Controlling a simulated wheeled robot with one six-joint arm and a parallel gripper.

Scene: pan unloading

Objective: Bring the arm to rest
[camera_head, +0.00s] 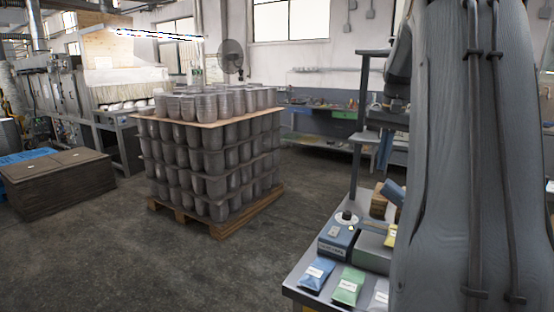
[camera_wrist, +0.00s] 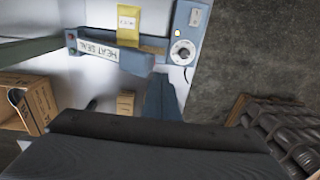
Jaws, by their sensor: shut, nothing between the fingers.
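My gripper shows as a dark, wide shape (camera_wrist: 155,130) across the bottom of the wrist view. It is shut and nothing shows held in it. It hangs over the side of a pale bench, facing a blue heat sealer (camera_wrist: 183,28) with a white dial. The same sealer stands on the bench in the head view (camera_head: 338,238). My large grey arm fills the right of the head view and hides part of the bench behind it.
Blue, green and white pouches lie at the bench front, including a green one (camera_head: 348,287). A pallet stack of grey pots (camera_head: 212,150) stands mid-floor, with open floor around it. An open cardboard box (camera_wrist: 38,98) shows in the wrist view.

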